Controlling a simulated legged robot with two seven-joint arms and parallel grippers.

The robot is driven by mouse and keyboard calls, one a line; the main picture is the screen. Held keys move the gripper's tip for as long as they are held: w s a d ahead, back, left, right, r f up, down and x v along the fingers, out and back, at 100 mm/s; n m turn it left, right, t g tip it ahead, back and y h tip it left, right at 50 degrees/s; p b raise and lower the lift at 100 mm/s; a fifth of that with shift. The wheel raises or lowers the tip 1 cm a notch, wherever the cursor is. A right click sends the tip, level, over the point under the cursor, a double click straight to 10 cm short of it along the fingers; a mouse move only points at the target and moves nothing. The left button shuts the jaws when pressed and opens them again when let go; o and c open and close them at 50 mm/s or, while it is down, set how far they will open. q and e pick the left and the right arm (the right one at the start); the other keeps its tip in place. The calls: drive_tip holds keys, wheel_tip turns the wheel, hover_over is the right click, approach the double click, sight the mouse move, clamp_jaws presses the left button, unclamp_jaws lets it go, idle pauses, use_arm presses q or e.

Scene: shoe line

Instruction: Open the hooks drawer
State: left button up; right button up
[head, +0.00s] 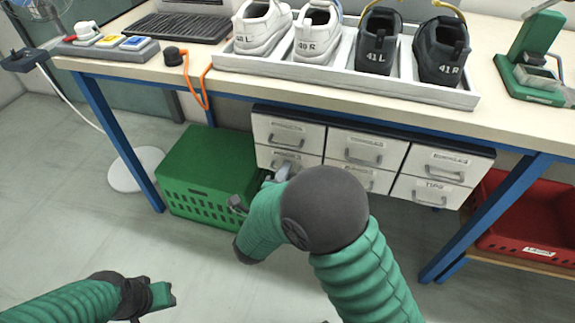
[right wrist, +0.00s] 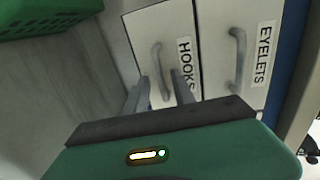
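The hooks drawer is the lower left one of the white drawer block; its labelled front (right wrist: 184,62) shows in the right wrist view, and part of it (head: 264,154) shows in the head view. It looks shut. Its grey handle (right wrist: 159,70) lies between the two fingers of my right gripper (right wrist: 158,92), which are apart, one on each side. I cannot tell whether they touch it. In the head view my right arm hides most of this gripper. My left gripper (head: 163,295) is low at the left, away from the drawers; its fingers do not show clearly.
The eyelets drawer (right wrist: 240,55) is directly above the hooks drawer. A green crate (head: 205,165) stands close to the left of the drawers. A blue table leg (head: 485,220) and a red bin (head: 520,225) are at the right. A shoe tray (head: 350,80) sits on the tabletop above.

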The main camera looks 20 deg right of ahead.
drive_tip(key=shift+a+r, duration=0.1)
drive_tip(key=shift+a, duration=0.3)
drive_tip(key=shift+c, duration=0.8)
drive_tip(key=shift+d, duration=0.15)
drive_tip(key=c, duration=0.5)
drive_tip(key=shift+d, duration=0.1)
clamp_jaws()
drive_tip(key=shift+s, duration=0.15)
